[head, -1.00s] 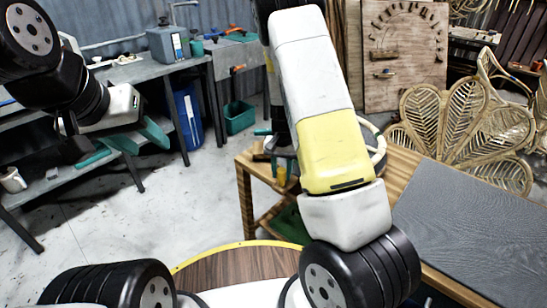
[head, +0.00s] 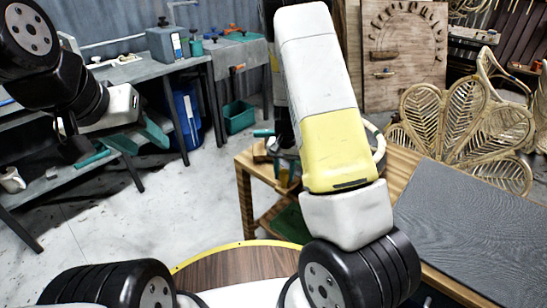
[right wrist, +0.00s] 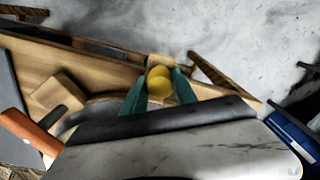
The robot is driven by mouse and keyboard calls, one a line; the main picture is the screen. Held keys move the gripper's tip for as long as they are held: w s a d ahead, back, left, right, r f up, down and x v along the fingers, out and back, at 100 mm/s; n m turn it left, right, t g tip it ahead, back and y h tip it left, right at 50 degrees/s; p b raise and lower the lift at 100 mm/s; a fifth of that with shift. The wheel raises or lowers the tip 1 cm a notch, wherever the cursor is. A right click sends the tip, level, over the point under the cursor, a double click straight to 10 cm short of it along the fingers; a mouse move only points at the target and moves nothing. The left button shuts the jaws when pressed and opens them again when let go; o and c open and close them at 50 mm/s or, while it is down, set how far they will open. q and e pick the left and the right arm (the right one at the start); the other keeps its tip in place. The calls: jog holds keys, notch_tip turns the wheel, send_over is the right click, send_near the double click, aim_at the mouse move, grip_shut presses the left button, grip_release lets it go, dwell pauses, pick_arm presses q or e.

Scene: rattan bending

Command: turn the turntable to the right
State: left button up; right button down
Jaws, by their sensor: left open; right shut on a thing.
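A pale curved rim (head: 378,140), possibly the turntable's edge, shows at the wooden bench behind my right forearm. The forearm hides most of that area in the head view. In the right wrist view my right gripper (right wrist: 160,78) has its teal fingers on both sides of a round yellow knob (right wrist: 159,82) and is shut on it. A curved grey rim (right wrist: 92,108) lies beside the fingers, partly hidden by the gripper body. My left gripper (head: 122,153) is open and empty, at the left, apart from the bench.
The wooden bench (head: 247,166) carries a dark grey mat (head: 470,215) at the right. A rattan chair back (head: 465,125) stands behind it. A grey workbench (head: 140,70) with tools and a green bin (head: 239,117) are at the back left. The floor between is clear.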

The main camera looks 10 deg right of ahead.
jog(key=s+d+n, duration=0.2)
jog(key=s+d, duration=0.1)
jog(key=d, duration=0.3)
jog(key=s+d+n, duration=0.3)
jog(key=s+d, duration=0.1)
jog(key=d, duration=0.2)
jog(key=s+d+n, duration=0.2)
jog(key=s+d, duration=0.1)
jog(key=d, duration=0.3)
jog(key=shift+s+d+n, duration=0.3)
jog(key=shift+s+n, duration=0.05)
jog(key=shift+n, duration=0.05)
jog(key=w+d+n, duration=0.3)
jog(key=d+n, duration=0.2)
jog(key=d, duration=0.7)
jog(key=w+d+n, duration=0.3)
jog(key=d+n, duration=0.2)
jog(key=d, duration=0.8)
jog(key=shift+w, duration=0.25)
jog(key=shift+w+d+r, duration=0.1)
jog(key=shift+d+r, duration=0.05)
jog(key=c, duration=1)
grip_release()
jog(key=shift+o, duration=0.2)
